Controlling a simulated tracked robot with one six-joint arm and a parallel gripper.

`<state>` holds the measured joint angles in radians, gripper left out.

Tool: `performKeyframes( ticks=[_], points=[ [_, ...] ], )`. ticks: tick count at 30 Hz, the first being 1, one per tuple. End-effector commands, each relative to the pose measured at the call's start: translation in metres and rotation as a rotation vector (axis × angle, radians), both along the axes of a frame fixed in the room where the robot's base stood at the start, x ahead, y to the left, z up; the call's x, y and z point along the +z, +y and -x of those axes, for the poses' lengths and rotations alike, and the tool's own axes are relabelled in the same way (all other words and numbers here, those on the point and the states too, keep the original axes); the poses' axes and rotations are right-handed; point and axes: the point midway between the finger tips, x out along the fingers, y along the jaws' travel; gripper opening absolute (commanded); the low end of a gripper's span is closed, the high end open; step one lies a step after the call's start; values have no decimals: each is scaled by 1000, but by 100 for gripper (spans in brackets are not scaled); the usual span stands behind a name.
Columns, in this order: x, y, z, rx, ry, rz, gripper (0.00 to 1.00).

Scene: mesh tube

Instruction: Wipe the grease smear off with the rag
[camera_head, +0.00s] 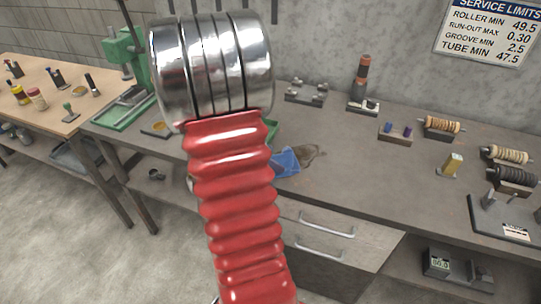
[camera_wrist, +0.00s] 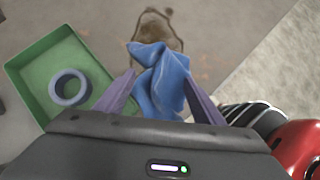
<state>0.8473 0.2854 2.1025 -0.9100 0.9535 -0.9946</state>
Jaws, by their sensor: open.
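A crumpled blue rag (camera_head: 287,163) lies on the grey bench near its front edge, right of my red arm sleeve. In the wrist view the rag (camera_wrist: 158,80) lies between the two purple fingers of my gripper (camera_wrist: 160,92), which are apart. I cannot tell whether the fingers touch it. A brown grease smear (camera_head: 310,153) spreads on the bench just beyond the rag. In the wrist view the smear (camera_wrist: 160,28) shows above the rag, which covers its lower part. In the head view my arm hides the gripper.
A green tray (camera_wrist: 62,68) with a grey ring (camera_wrist: 70,87) stands left of the rag. To the right on the bench are a small block with blue pegs (camera_head: 395,132) and a yellow-topped piece (camera_head: 452,165). The bench around the smear is clear.

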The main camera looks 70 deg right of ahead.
Motion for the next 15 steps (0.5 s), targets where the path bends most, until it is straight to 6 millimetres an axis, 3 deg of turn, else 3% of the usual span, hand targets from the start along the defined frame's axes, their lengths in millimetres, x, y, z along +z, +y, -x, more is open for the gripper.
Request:
performKeyframes(
  ticks=[11, 15],
  points=[
    [-14, 0, 0, 1, 0, -1, 62],
    [-13, 0, 0, 0, -1, -1, 57]
  ],
)
